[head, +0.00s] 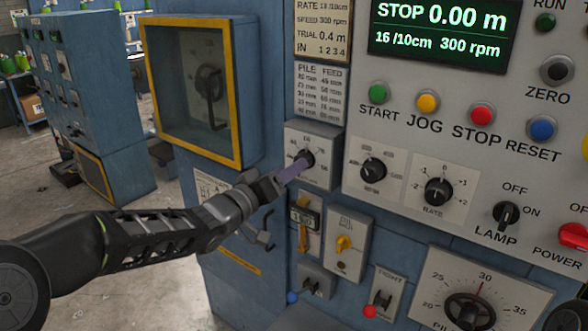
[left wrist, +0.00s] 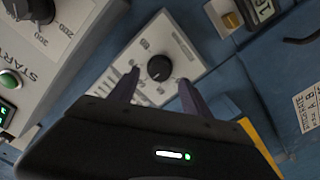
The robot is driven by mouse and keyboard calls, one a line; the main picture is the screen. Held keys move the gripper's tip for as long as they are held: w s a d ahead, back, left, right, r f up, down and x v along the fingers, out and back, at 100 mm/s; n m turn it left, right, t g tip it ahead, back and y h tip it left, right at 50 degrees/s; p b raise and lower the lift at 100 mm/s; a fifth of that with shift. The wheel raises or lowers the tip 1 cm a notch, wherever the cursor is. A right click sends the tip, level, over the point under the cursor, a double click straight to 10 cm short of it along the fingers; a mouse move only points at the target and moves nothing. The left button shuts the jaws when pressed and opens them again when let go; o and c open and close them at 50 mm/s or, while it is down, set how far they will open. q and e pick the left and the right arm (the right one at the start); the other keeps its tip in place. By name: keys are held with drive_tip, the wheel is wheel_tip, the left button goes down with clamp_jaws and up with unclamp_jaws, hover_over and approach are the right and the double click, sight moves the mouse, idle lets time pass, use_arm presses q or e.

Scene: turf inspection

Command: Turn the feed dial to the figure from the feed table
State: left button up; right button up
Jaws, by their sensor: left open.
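The feed dial (head: 307,157) is a black knob on a light plate, with small figures around it that are too small to read. It also shows in the left wrist view (left wrist: 159,68). My left gripper (head: 291,170) is at the dial and partly covers it. In the left wrist view the open fingers (left wrist: 159,77) stand to either side of the knob; I cannot tell whether they touch it. The feed table (head: 320,94), headed PILE FEED, is on the panel just above the dial; its rows are blurred. My right gripper is not in view.
A card (head: 321,30) above the table reads SPEED 300 rpm and TRIAL 0.4 m. The display (head: 440,32) reads STOP 0.00 m. The RPM knob (head: 372,170) and RATE knob (head: 438,191) are to the right. A yellow-framed box (head: 190,90) is at left.

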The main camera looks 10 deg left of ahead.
use_arm(q)
drive_tip(key=v, duration=0.4)
drive_tip(key=shift+s, duration=0.15)
